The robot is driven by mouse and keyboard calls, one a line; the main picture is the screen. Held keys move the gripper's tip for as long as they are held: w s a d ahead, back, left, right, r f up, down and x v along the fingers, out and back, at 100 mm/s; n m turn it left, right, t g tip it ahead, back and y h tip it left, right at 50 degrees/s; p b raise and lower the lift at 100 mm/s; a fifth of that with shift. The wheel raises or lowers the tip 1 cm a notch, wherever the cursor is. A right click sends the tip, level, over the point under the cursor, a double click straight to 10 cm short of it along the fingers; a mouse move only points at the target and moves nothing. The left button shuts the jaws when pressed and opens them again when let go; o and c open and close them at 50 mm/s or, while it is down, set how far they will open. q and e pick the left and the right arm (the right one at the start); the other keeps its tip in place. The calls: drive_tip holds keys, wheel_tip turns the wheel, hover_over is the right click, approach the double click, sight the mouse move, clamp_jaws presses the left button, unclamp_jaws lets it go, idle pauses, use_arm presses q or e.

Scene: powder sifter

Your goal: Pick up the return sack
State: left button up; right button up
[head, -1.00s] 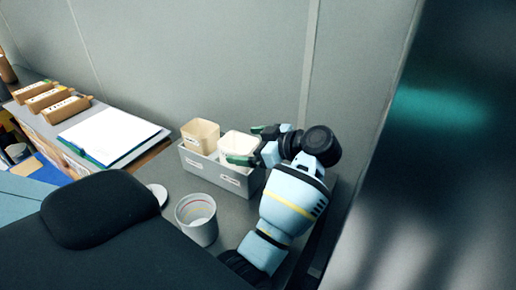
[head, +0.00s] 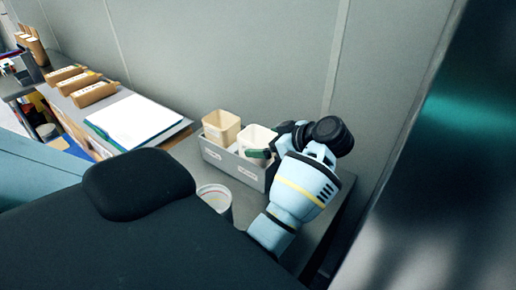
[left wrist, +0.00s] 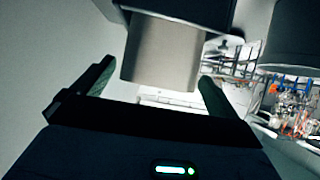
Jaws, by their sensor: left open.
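My left gripper (head: 270,141) is open at the white container (head: 256,136) in the grey tray. In the head view one green finger crosses its front and the other is near its back right. In the left wrist view a pale box-shaped body (left wrist: 162,52) stands between the open fingers (left wrist: 154,86), with gaps at both sides. A tan open-topped container (head: 221,128) sits left of the white one. Several brown paper sacks (head: 95,93) lie on the counter at left. I cannot tell which is the return sack. My right gripper is not in view.
The grey tray (head: 230,164) stands against the wall. A grey cup (head: 215,194) is in front of it, partly hidden by my body. A dark panel (head: 445,180) rises at right.

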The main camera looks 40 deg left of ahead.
use_arm(q)
drive_tip(key=x, duration=0.3)
drive_tip(key=shift+w+a+f, duration=0.1)
drive_tip(key=shift+a, duration=0.25)
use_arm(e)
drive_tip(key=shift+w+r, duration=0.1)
use_arm(q)
drive_tip(key=c, duration=1.5)
drive_tip(key=shift+o, duration=0.2)
drive_tip(key=shift+r, duration=0.6)
wheel_tip(320, 180, up, 17)
hover_over(245, 138)
drive_tip(key=d, duration=0.5)
drive_tip(key=shift+w+a+p, duration=0.2)
drive_tip(key=shift+w+p, duration=0.05)
drive_tip(key=shift+p, duration=0.2)
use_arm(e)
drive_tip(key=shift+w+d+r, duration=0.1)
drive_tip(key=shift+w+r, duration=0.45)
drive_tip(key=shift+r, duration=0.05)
use_arm(q)
drive_tip(key=shift+f, duration=0.1)
drive_tip(key=shift+s, duration=0.1)
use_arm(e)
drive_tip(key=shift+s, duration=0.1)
